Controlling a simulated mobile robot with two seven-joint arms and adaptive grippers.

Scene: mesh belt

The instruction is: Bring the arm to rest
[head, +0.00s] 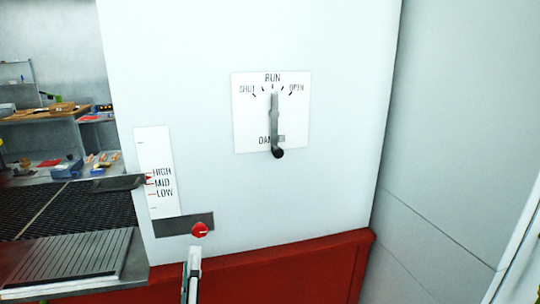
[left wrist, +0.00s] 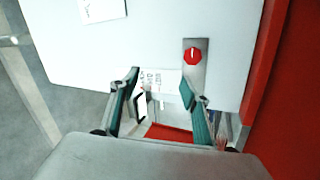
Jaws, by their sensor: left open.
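My left gripper (head: 193,272) shows at the bottom of the head view, seen nearly edge-on, just below the red knob (head: 200,230). In the left wrist view my left gripper (left wrist: 160,82) is open, its two fingers spread with nothing held between them. The red knob (left wrist: 193,56) there lies beyond the right finger, apart from it. Exact distance from the fingers to the white panel (head: 330,190) cannot be told. My right gripper is not in view.
A damper lever (head: 275,115) hangs on a plate, upright at RUN, with its black grip (head: 278,153) down. A HIGH/MID/LOW scale (head: 155,150) stands left of it. A dark mesh belt (head: 50,210) lies at left. A red base (head: 310,270) runs below the panel.

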